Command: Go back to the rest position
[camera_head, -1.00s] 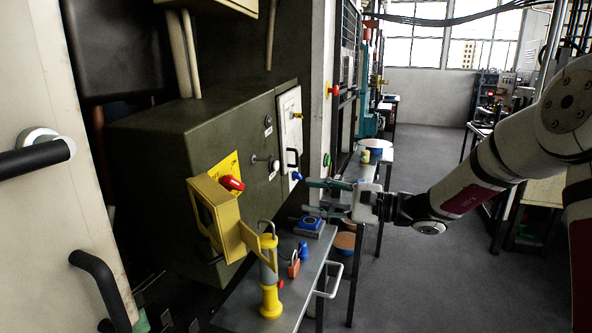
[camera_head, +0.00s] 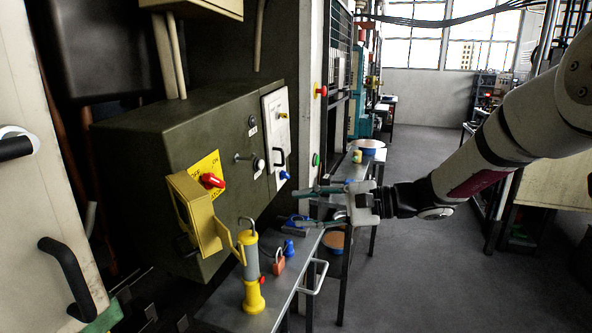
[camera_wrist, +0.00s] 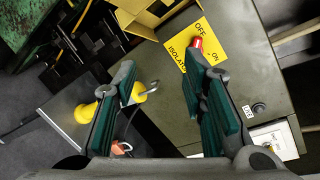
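My gripper (camera_head: 322,207) is open and empty in the head view, its two fingers pointing left toward the green cabinet (camera_head: 150,150), above the right part of the metal bench. In the wrist view my gripper (camera_wrist: 163,85) shows both green-padded fingers apart with nothing held between them. Beyond the fingers are the red switch handle (camera_wrist: 197,46) on a yellow isolator plate (camera_wrist: 205,65) and part of a yellow object. In the head view the red handle (camera_head: 212,180) sits on its yellow plate, beside an open yellow bracket-like cover (camera_head: 188,215).
The metal bench (camera_head: 225,315) holds a yellow and grey cylinder with a hook (camera_head: 252,275), a red padlock (camera_head: 279,262), a small blue piece (camera_head: 289,247) and a blue box (camera_head: 297,221). A black-handled door (camera_head: 40,230) stands at left. The floor (camera_head: 420,265) at right is clear.

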